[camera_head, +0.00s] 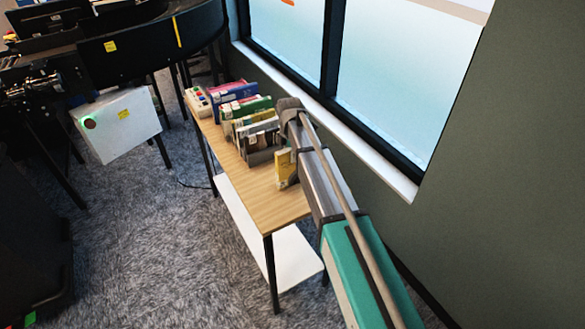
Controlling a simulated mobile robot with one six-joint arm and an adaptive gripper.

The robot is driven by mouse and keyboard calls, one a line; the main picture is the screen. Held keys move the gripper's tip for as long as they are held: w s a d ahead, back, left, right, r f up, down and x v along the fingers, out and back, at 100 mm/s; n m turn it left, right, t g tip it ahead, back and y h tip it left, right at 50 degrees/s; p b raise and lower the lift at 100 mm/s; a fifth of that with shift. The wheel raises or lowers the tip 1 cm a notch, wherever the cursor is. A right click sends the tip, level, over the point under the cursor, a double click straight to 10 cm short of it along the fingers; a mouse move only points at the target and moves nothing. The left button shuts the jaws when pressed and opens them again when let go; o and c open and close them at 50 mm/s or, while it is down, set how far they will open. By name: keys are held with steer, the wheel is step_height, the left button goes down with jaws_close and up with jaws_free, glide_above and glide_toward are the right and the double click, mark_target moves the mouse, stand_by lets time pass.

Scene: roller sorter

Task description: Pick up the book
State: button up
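Several books (250,118) stand in a row on a narrow wooden table, with red, blue, green, white and dark covers or spines. A yellow book (285,168) stands at the near end of the row, partly hidden by my arm. I cannot tell which book is meant. My teal and grey arm reaches from the lower right over the right side of the table. Its dark far joint is by the row, near the window sill. My gripper's fingers cannot be made out behind the arm, so its opening and any contact with a book are hidden.
The wooden table top (272,207) is bare at its near end, with a white lower shelf (245,225) below. A window (405,75) and wall border it on the right. A black curved machine (150,45) and white box (118,125) stand left. Carpet (165,235) is clear in front.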

jaws_close()
steer(key=shift+r, duration=0.1)
step_height(320, 180, up, 2)
steer(key=p, duration=0.2)
steer(key=shift+r+p, duration=0.25)
steer(key=shift+p, duration=0.15)
steer(key=s+d+r+p, duration=0.2)
steer(key=s+r+p, duration=0.8)
steer(key=s, duration=0.4)
steer(key=shift+r, duration=0.15)
stand_by(0.4)
